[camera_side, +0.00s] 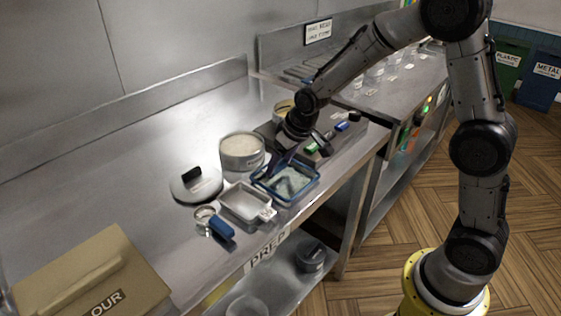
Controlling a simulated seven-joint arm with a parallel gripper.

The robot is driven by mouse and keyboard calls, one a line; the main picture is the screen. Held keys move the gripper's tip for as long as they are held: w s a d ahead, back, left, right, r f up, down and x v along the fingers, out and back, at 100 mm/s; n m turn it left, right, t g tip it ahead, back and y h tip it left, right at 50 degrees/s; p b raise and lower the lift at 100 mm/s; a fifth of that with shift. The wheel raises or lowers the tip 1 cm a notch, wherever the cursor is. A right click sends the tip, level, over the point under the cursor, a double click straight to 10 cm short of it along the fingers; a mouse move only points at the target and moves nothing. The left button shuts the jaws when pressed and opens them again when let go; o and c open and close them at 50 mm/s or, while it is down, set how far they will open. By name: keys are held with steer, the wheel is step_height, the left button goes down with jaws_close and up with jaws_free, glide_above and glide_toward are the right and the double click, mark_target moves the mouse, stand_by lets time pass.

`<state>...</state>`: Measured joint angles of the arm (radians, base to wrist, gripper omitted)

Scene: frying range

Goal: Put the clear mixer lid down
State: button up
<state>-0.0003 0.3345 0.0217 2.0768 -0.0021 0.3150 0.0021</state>
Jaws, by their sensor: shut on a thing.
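My gripper (281,165) points down at the front part of the steel counter, its fingers dark and partly blurred. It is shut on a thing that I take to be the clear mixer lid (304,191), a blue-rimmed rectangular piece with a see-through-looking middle. The fingers overlap its back left part, and their exact grip is hard to make out. The piece is low over the counter near its front edge; I cannot tell whether it touches the surface.
A white tray (245,201) lies just left of the blue-rimmed piece. A round tub (242,153) stands behind, and a round grey lid with a black handle (196,185) lies left. A blue-handled tool (221,228) is in front. The left counter (120,175) is largely clear.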

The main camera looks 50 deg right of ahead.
mark_target(293, 179)
steer(key=shift+f, duration=0.1)
steer(key=o, duration=1.3)
steer(key=shift+c, duration=0.2)
steer(key=v, duration=1.1)
steer(key=s+r, duration=0.2)
steer(key=s, duration=1)
steer(key=s+r+t, duration=0.1)
steer(key=s+r, duration=0.1)
steer(key=s, duration=1)
